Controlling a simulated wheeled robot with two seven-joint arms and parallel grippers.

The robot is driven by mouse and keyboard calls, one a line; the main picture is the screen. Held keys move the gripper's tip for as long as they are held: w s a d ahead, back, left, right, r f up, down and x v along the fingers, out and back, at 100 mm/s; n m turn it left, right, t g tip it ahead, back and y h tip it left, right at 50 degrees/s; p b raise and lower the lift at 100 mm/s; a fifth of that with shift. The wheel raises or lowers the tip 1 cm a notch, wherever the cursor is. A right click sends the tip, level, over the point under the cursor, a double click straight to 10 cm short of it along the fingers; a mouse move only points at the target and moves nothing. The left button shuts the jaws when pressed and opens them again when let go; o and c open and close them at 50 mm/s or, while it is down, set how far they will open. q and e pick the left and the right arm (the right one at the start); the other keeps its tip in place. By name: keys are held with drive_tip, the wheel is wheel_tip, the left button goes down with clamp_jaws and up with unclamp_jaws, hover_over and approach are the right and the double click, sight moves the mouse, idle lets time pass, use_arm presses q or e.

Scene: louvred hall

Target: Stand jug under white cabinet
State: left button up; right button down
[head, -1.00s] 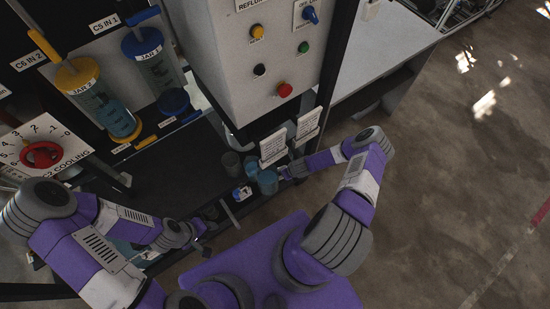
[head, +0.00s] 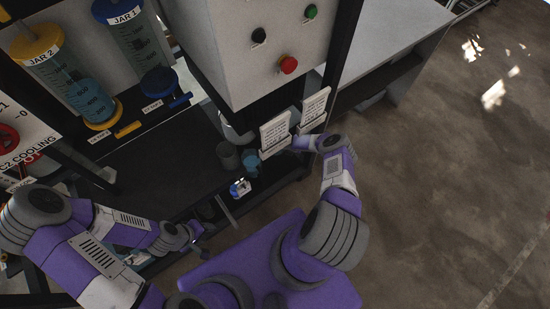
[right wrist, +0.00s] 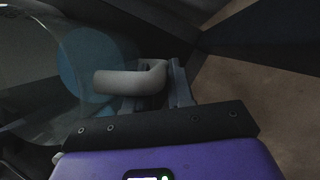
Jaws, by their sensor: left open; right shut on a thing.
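The jug (head: 252,161) looks blue in the head view, at the front of the dark bench below the white cabinet (head: 262,60). A text card partly covers its right side. In the right wrist view, the clear jug's blue part (right wrist: 85,62) is at the left, and its grey handle (right wrist: 125,81) reaches between the jaws. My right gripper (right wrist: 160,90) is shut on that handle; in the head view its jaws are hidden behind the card. I cannot tell whether the jug touches the bench. My left gripper (head: 203,240) is open and empty, in front of the bench's edge.
A dark grey cup (head: 228,155) stands just left of the jug. A small white and blue item (head: 239,187) is in front. Two text cards (head: 275,134) (head: 314,107) stand at the right. Jars (head: 80,85) stand at the left. The bench's left part (head: 150,175) is clear.

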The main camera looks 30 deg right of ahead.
drive_tip(key=shift+w+d+f, duration=0.1)
drive_tip(key=shift+w+f, duration=0.15)
drive_tip(key=shift+f, duration=0.15)
wheel_tip(320, 180, down, 10)
drive_tip(key=b, duration=0.7)
drive_tip(key=shift+r, duration=0.2)
drive_tip(key=shift+f, duration=0.1)
drive_tip(key=c, duration=1)
unclamp_jaws()
